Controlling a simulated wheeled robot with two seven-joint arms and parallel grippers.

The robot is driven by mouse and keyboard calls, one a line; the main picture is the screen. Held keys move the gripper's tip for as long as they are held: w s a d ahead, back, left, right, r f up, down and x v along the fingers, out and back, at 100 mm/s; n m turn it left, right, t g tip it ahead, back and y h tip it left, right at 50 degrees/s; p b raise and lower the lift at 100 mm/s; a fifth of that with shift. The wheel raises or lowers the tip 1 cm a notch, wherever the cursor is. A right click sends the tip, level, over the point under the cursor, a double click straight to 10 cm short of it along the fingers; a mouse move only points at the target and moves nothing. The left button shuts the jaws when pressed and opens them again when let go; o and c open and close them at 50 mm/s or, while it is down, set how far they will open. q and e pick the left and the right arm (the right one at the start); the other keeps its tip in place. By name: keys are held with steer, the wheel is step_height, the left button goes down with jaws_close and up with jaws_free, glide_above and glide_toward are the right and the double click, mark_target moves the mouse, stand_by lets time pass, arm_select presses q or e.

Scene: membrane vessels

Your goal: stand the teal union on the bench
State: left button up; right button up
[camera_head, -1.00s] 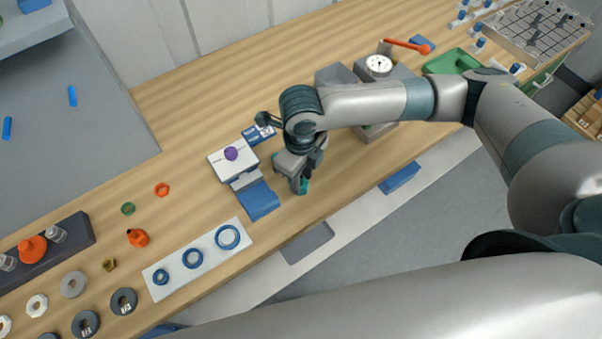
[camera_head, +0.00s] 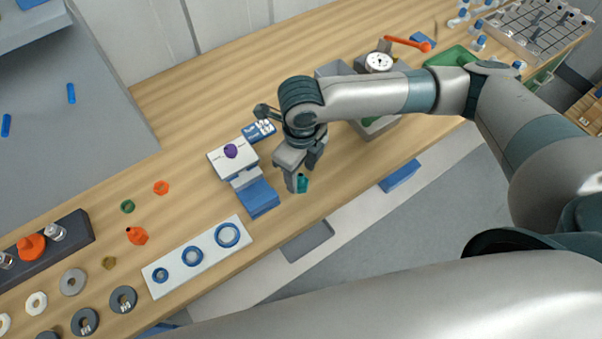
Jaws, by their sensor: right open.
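The teal union (camera_head: 302,184) is a small teal piece on the wooden bench (camera_head: 340,190), near its front edge. It looks upright, but one finger hides part of it. My right gripper (camera_head: 302,180) comes down from above with its fingers open around or just above the union. I cannot tell whether a finger touches it. My left gripper is not in view; a large pale arm link crosses the bottom of the picture.
A white and blue device (camera_head: 262,197) with a purple knob stands just left of the gripper. A white plate with blue rings (camera_head: 227,236) lies further left. A grey bin (camera_head: 372,128) and a gauge (camera_head: 379,62) stand behind right. Bare bench lies right of the union.

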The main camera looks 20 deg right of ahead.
mark_target(301, 175)
step_height(301, 175, up, 11)
steer(key=b, duration=0.2)
steer(key=shift+f, duration=0.15)
stand_by(0.8)
